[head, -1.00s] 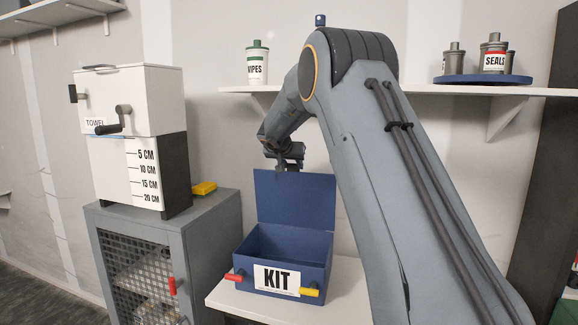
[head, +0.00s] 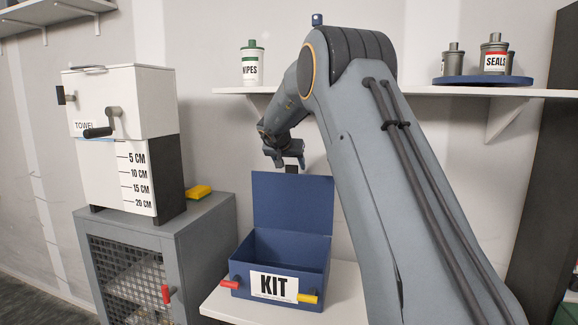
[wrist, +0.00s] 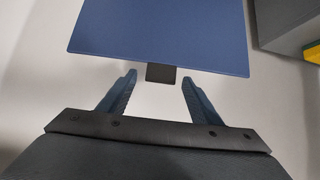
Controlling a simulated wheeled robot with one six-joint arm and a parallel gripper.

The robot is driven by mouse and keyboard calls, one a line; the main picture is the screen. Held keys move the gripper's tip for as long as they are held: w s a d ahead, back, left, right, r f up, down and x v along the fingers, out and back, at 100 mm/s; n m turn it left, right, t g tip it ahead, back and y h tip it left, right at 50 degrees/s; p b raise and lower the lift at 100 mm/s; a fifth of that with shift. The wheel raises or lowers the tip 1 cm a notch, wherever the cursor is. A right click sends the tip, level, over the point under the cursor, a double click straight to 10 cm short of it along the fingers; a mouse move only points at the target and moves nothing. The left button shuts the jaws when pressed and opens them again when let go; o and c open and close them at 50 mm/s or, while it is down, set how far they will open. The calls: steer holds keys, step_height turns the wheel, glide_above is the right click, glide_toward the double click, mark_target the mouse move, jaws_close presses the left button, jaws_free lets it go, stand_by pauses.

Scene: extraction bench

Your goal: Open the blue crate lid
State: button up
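The blue crate (head: 245,255) stands on a white shelf, with a KIT label (head: 274,286) on its front. Its blue lid (head: 292,200) stands upright at the back, so the crate is open; its inside looks empty from here. In the wrist view the lid (wrist: 160,32) fills the top, with a small dark tab (wrist: 161,73) at its edge. My gripper (head: 291,160) is just above the lid's top edge. In the wrist view my gripper (wrist: 158,82) has its two fingers apart, one on each side of the tab, with gaps between.
A red handle (head: 229,284) and a yellow handle (head: 308,298) stick out at the crate's front. A grey mesh cabinet (head: 190,232) with a white towel dispenser (head: 125,100) stands on the left.

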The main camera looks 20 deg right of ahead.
steer(key=shift+a+f, duration=0.1)
steer(key=shift+s+a+r, duration=0.2)
steer(key=shift+s+r, duration=0.1)
steer(key=b+v, duration=0.2)
steer(key=v, duration=0.5)
steer(key=shift+d, duration=0.1)
steer(key=s+a+f+n+y+b, duration=0.3)
steer(key=s+a+f, duration=0.45)
steer(key=f, duration=0.35)
steer(key=s+a+f+n+y+b, duration=0.35)
steer(key=s+a+f, duration=0.35)
steer(key=f, duration=0.4)
steer(key=s+f+g+b, duration=0.1)
steer(key=s+f+g, duration=0.1)
steer(key=s+f, duration=0.3)
steer(key=s+d+f+g+b, duration=0.1)
steer(key=s+f, duration=0.5)
steer(key=s, duration=0.7)
steer(key=s+d+f+g+b, duration=0.1)
steer(key=s+f+g, duration=0.3)
steer(key=s, duration=0.6)
steer(key=shift+f+h, duration=0.35)
steer(key=shift+f, duration=0.55)
